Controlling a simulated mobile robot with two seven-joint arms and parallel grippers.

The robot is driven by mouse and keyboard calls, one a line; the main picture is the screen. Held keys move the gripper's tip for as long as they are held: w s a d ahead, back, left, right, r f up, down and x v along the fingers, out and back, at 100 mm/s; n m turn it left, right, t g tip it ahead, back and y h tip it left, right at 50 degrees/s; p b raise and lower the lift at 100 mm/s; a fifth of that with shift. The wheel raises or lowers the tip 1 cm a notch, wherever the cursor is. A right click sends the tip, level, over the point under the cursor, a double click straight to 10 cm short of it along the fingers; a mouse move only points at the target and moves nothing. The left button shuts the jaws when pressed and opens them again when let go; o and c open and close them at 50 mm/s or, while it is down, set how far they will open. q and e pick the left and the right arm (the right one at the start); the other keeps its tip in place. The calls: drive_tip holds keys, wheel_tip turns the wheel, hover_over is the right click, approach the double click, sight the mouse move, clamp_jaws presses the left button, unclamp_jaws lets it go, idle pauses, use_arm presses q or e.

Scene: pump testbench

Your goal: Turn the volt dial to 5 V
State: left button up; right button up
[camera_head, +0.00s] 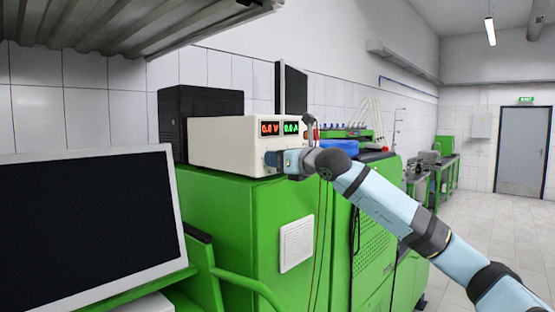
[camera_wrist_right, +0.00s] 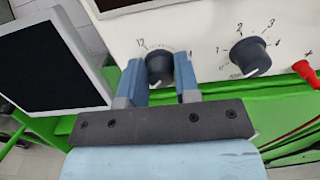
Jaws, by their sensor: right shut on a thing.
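The white power supply (camera_head: 228,148) sits on the green cabinet, with a red readout (camera_head: 270,128) that looks like 0.0 V and a green one (camera_head: 291,128) for amps. In the right wrist view, the volt dial (camera_wrist_right: 160,68) is a dark round knob with a scale around it marked 12 at its upper left. My right gripper (camera_wrist_right: 159,82) has one blue finger on each side of this knob and is shut on it. The gripper also shows at the supply's front in the head view (camera_head: 272,160). The knob is hidden there. My left gripper is out of view.
A second dark knob (camera_wrist_right: 250,57) with a numbered scale is to the right of the volt dial, with a red plug (camera_wrist_right: 305,72) beyond it. A monitor (camera_head: 85,225) stands at the left. A black box (camera_head: 195,112) is behind the supply.

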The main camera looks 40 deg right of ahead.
drive_tip(key=m+b, duration=0.3)
drive_tip(key=b, duration=0.2)
drive_tip(key=shift+f, duration=0.15)
drive_tip(key=m+b, duration=0.1)
drive_tip(key=m, duration=0.1)
drive_tip(key=shift+d+m+b, duration=0.1)
drive_tip(key=shift+m+b, duration=0.2)
drive_tip(key=shift+b, duration=0.05)
drive_tip(key=shift+r+m+b, duration=0.25)
drive_tip(key=shift+m+b, duration=0.4)
drive_tip(key=shift+m, duration=0.85)
drive_tip(key=shift+d+r, duration=0.1)
